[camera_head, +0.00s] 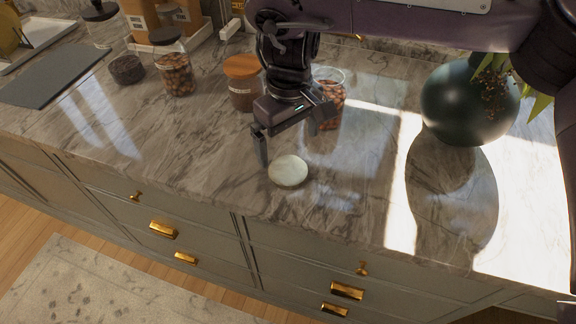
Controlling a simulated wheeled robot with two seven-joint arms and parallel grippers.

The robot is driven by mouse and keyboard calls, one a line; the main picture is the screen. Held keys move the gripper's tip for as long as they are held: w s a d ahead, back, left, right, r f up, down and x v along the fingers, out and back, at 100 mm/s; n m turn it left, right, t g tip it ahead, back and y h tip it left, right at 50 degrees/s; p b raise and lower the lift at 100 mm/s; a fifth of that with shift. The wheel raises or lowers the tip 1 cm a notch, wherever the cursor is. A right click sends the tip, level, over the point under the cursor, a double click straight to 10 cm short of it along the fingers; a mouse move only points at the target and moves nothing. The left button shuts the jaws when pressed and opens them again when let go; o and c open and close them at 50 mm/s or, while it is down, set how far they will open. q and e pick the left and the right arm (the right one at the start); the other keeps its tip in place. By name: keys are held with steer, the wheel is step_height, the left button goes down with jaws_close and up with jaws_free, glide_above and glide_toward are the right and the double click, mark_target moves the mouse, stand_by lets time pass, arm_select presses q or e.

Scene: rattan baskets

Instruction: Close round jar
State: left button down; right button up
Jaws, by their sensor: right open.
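A glass jar (331,91) filled with brown nuts stands upright on the marble counter, partly hidden behind my right gripper. Its top shows no lid. A round, pale cream lid (288,171) lies flat on the counter near the front edge, apart from the jar. My right gripper (291,143) is open, just above and behind the lid, in front of the jar. Nothing shows between its fingers. I cannot tell whether a finger touches the jar. My left gripper is not in view.
A wooden-lidded jar (242,83) stands left of the gripper. Farther left are a dark-lidded nut jar (175,72), a small dark pot (127,69) and a grey board (55,76). A dark round vase (468,103) stands at right. The front counter is mostly clear.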

mark_target(289, 171)
stand_by(0.3)
steer(key=shift+f, duration=1.25)
steer(key=shift+p, duration=0.3)
step_height(289, 171, down, 5)
steer(key=shift+s+r+p, duration=0.15)
steer(key=shift+r+p, duration=0.05)
steer(key=shift+p, duration=0.6)
steer(key=shift+f, duration=0.3)
steer(key=c, duration=1)
